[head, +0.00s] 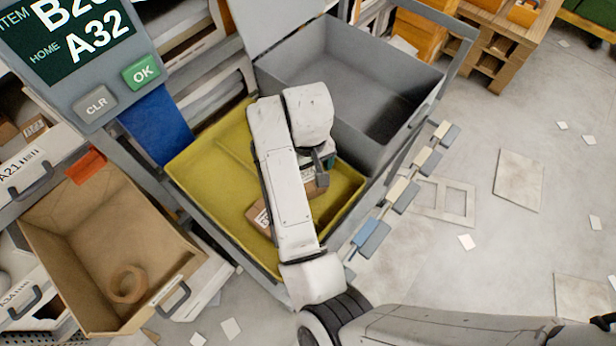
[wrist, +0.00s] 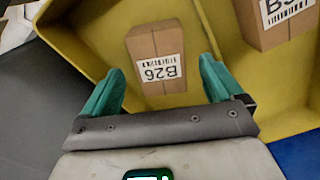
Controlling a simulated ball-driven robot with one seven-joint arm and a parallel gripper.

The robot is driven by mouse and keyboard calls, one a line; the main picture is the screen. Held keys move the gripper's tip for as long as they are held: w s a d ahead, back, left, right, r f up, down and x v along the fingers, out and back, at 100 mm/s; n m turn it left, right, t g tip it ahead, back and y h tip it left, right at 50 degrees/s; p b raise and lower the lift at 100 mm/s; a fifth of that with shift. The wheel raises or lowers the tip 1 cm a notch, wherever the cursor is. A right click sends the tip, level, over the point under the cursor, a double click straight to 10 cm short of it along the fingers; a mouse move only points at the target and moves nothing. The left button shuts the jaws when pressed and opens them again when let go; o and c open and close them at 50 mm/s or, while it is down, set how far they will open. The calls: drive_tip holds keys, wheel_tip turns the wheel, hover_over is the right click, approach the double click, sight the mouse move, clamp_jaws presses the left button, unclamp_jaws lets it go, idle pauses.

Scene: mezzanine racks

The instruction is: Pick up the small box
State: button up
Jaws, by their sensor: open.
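A small brown cardboard box (wrist: 156,45) with a white label reading B26 lies in the yellow tray (wrist: 75,38). In the wrist view it sits ahead of and between my gripper's (wrist: 162,68) two green fingers, which are open and empty. In the head view my gripper (head: 321,160) is over the right part of the yellow tray (head: 205,165), and a brown box (head: 315,188) shows just below it, partly hidden. Whether the fingers are down around the box or above it I cannot tell.
A larger labelled box (wrist: 282,22) lies nearby in the tray; a box (head: 258,216) shows beside my arm. A grey bin (head: 345,75) adjoins the tray. A display panel (head: 85,50) and a cardboard bin (head: 95,230) holding a tape roll (head: 128,284) are at left.

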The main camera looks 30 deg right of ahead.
drive_tip(key=shift+f, duration=1.75)
drive_tip(key=c, duration=1.2)
drive_tip(key=shift+r, duration=0.1)
